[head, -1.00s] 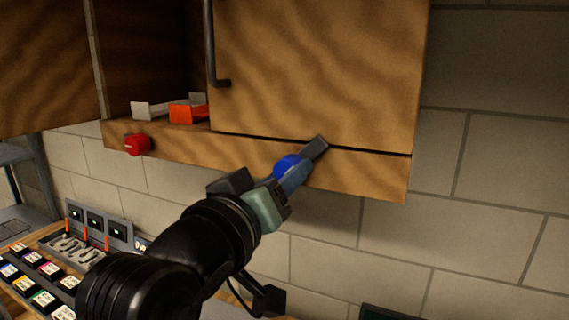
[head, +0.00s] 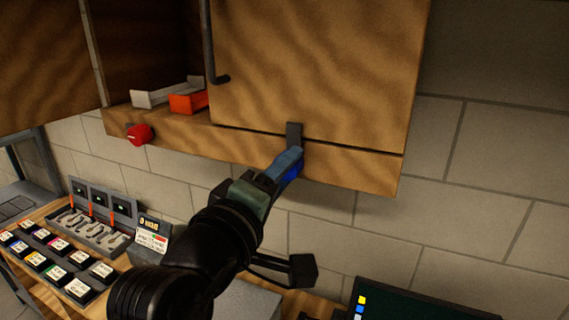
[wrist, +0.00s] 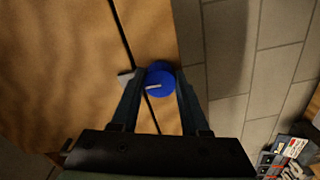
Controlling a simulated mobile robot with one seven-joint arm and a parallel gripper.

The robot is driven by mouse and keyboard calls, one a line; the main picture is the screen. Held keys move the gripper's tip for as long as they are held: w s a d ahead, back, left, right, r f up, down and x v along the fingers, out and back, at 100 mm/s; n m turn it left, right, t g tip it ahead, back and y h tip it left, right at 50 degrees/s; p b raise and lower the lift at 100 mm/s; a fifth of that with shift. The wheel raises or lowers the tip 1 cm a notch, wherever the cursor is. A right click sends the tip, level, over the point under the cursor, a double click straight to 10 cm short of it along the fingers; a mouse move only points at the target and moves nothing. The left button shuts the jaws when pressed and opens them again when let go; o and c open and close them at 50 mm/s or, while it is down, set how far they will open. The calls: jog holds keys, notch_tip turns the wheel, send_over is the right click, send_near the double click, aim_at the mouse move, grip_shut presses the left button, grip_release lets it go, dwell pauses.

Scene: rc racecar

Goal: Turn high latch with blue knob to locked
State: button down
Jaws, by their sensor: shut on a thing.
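The blue knob (head: 293,173) sits on the lower wooden rail of the high cabinet, mostly covered by my gripper in the head view. It shows clearly in the wrist view (wrist: 160,80), between my two fingers. The latch's grey bar (head: 293,132) rises from the knob and points almost straight up, crossing the gap onto the closed door (head: 320,70). My gripper (head: 287,163) is shut on the blue knob, with a finger on each side of it in the wrist view (wrist: 158,88).
A red knob (head: 139,134) is on the same rail to the left. White (head: 155,97) and orange (head: 187,103) trays lie in the open cabinet section. Below are a bench with small labelled boxes (head: 58,243), a tool rack and a dark screen (head: 410,303). Bare wall lies to the right.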

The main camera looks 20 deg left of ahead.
dwell(0.4)
jog(key=shift+c, duration=2)
grip_release()
jog(key=s+b, duration=0.5)
jog(key=s, duration=0.8)
jog(key=shift+a+b, duration=0.25)
jog(key=shift+b, duration=0.1)
